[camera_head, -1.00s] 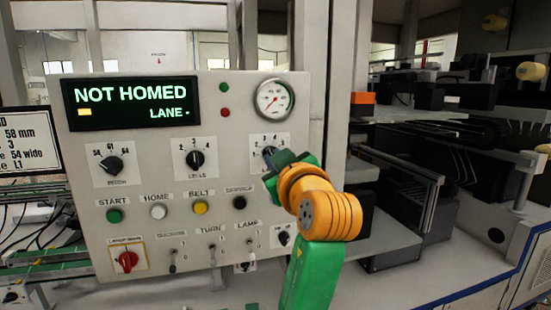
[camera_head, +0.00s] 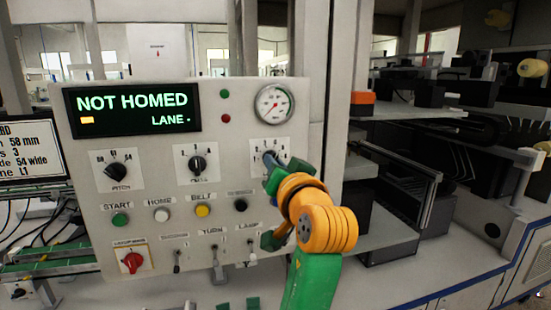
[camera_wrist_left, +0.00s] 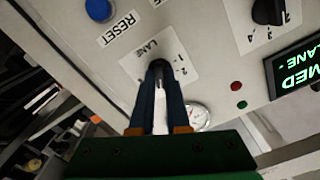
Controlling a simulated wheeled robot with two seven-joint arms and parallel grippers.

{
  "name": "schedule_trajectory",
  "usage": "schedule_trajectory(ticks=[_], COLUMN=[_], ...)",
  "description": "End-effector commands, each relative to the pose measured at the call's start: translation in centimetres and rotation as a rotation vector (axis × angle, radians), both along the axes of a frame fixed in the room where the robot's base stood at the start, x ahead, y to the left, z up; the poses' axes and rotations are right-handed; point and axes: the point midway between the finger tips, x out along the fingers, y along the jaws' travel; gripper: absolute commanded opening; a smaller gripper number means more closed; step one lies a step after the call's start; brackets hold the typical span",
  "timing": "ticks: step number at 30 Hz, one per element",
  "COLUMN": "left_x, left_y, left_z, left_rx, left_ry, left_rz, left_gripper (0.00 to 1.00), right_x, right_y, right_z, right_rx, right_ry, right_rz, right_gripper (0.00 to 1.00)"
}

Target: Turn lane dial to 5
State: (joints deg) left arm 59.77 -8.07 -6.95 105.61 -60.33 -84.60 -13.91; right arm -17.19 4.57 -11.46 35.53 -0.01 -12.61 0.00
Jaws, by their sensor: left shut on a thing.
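The lane dial (camera_wrist_left: 159,68) is a black knob on a white plate marked LANE with numbers around it, shown in the left wrist view. My left gripper (camera_wrist_left: 158,80) is shut on it, with one dark finger on each side of the knob. In the head view my left gripper (camera_head: 273,162) reaches the dial's plate (camera_head: 283,145) below the round gauge, and the fingers largely hide the knob. The display (camera_head: 133,108) reads NOT HOMED and LANE with only a small mark after it. The number the dial points to cannot be told. My right gripper is not in view.
The grey panel also carries a pitch dial (camera_head: 117,172), another dial (camera_head: 197,163), a row of push buttons with a green one (camera_head: 120,220), toggle switches, and a red rotary switch (camera_head: 132,262). A blue reset button (camera_wrist_left: 99,9) sits near the lane dial. Dark shelving stands right.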

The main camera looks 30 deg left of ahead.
Motion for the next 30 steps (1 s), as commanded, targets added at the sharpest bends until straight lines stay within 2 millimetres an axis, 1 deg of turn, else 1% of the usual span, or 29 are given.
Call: schedule_trajectory(ticks=[1, 3, 15, 21, 30], left_x=[0.0, 0.0, 0.0, 0.0, 0.0], left_y=[0.0, 0.0, 0.0, 0.0, 0.0], left_z=[0.3, 0.3, 0.2, 0.2, 0.1], left_rx=[0.026, 0.067, 0.241, 0.285, 0.305], left_ry=[0.030, 0.078, 0.279, 0.329, 0.353], left_rz=[0.000, 0.001, 0.001, 0.001, 0.001], left_gripper=[0.00, 0.00, 0.00, 0.00, 0.00], right_x=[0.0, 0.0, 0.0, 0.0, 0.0], right_y=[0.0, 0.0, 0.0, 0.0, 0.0], right_z=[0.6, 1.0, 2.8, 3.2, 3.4], right_rx=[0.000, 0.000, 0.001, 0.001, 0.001], right_ry=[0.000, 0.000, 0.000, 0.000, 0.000], right_rz=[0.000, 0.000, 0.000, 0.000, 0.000], right_gripper=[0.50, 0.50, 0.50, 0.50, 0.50])
